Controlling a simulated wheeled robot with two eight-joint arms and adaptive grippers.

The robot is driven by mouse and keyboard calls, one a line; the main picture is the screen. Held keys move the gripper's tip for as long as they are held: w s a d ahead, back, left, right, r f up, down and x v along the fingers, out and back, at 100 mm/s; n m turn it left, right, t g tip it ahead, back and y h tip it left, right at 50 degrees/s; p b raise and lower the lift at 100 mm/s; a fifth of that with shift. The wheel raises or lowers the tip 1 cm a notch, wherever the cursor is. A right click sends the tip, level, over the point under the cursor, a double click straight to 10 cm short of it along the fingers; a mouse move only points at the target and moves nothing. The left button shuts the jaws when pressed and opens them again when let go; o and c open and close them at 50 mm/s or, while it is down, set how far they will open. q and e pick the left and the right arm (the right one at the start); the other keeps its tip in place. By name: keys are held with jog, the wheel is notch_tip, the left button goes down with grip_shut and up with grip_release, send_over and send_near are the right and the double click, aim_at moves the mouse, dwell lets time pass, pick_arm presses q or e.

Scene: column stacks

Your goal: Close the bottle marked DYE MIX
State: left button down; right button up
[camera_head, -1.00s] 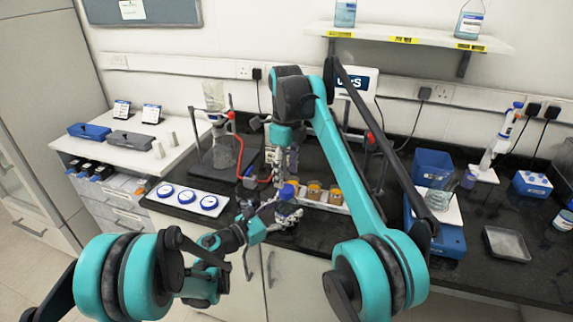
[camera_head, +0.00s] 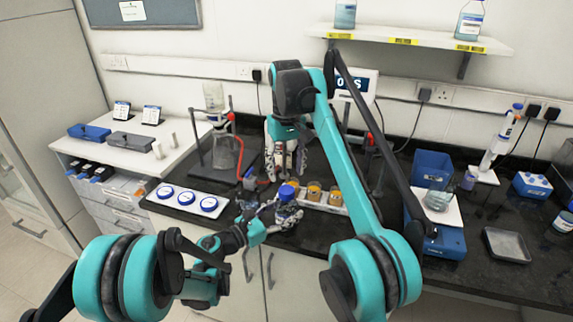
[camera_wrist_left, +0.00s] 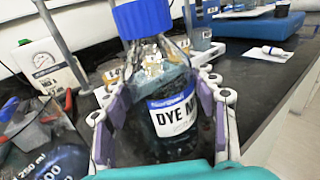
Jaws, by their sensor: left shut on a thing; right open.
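The DYE MIX bottle (camera_wrist_left: 172,115) is clear glass with a white and blue label and dark liquid. In the left wrist view it stands between my left gripper's purple finger pads (camera_wrist_left: 165,115), which are shut on its sides. A blue cap (camera_wrist_left: 143,18) sits on its neck; I cannot tell how tight it is. In the head view the cap (camera_head: 287,190) shows above my left gripper (camera_head: 284,214), which hides much of the bottle. My right gripper (camera_head: 287,172) is open and empty, pointing down just above and behind the cap.
A white rack with amber jars (camera_head: 314,190) stands close right of the bottle. A white tray with several blue-rimmed discs (camera_head: 186,199) lies left. A stand with red clamps and tubing is behind.

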aim_at(287, 190)
jog(key=n, duration=0.7)
jog(key=shift+r, duration=0.2)
jog(key=n, duration=0.7)
jog(key=shift+r+n, duration=0.15)
jog(key=shift+n, duration=0.15)
jog(key=n, duration=0.6)
jog(key=shift+r+n, duration=0.15)
jog(key=shift+n, duration=0.25)
jog(key=n, duration=0.6)
jog(key=shift+r+n, duration=0.15)
jog(key=shift+n, duration=0.15)
jog(key=shift+f, duration=4)
jog(key=shift+c, duration=0.3)
